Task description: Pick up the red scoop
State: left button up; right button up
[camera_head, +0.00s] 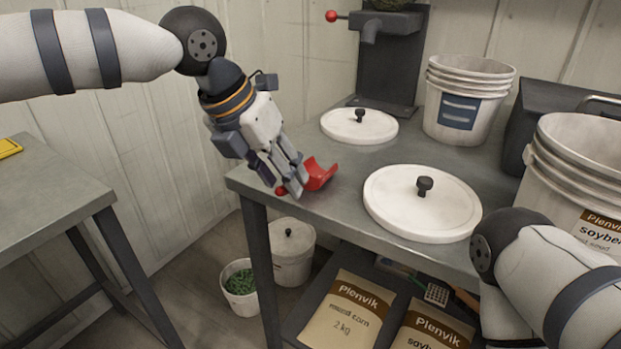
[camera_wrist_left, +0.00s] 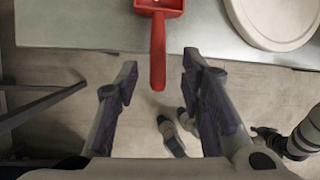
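The red scoop (camera_head: 319,175) lies at the left front corner of the grey metal workbench. In the left wrist view, the scoop's handle (camera_wrist_left: 158,50) sticks out past the bench edge, pointing toward my gripper. My left gripper (camera_head: 288,188) is at this corner, angled down, and partly covers the handle in the head view. In the left wrist view my left gripper (camera_wrist_left: 160,68) is open, with the handle between its two fingertips and a gap on each side. My right arm shows at the lower right of the head view; its gripper is out of view.
Two white lids (camera_head: 422,203) (camera_head: 359,125) lie on the workbench (camera_head: 335,215). White buckets (camera_head: 465,100) (camera_head: 575,165) stand to the right. Seed bags (camera_head: 345,312) lie on the lower shelf. A small bucket with green contents (camera_head: 241,283) stands on the floor. Another table (camera_head: 50,205) is at left.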

pick_arm(q)
jog(key=x, duration=0.4)
jog(key=shift+w, duration=0.15)
jog(key=shift+a, duration=0.1)
grip_shut()
jog(key=shift+r, duration=0.15)
